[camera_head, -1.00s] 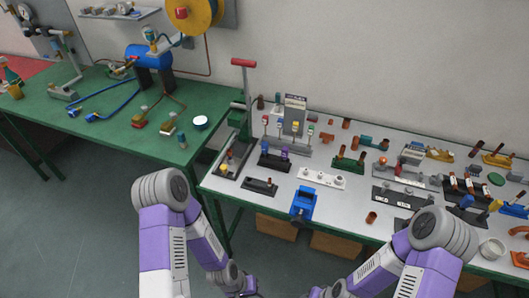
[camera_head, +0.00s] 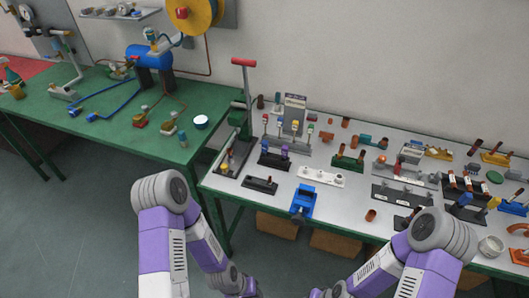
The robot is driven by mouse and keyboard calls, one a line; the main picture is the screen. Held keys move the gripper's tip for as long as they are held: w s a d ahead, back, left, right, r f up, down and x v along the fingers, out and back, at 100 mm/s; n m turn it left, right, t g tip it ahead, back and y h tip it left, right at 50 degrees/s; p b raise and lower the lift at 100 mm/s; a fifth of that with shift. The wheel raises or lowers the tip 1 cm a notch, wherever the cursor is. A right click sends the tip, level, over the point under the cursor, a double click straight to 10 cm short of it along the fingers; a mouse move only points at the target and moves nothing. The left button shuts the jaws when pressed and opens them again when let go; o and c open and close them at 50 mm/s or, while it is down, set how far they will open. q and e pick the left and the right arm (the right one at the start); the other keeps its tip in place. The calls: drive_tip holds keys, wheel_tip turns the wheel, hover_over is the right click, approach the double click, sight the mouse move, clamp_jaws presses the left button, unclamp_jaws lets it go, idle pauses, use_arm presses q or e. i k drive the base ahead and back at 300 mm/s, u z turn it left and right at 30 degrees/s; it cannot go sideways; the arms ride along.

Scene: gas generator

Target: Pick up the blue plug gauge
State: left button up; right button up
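The grey table (camera_head: 232,187) is crowded with racks and fittings. A blue vise (camera_head: 303,201) stands at its front edge and a red-handled post (camera_head: 244,63) at its left end. A green table (camera_head: 105,125) with a blue tank (camera_head: 150,57) stands at left. Boxes (camera_head: 277,226) lie underneath.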

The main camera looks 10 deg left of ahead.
sight(264, 143)
drive_tip(key=k, duration=1.25)
drive_tip(key=u, duration=0.6)
drive_tip(key=i, duration=1.7)
drive_tip(key=z, duration=0.65)
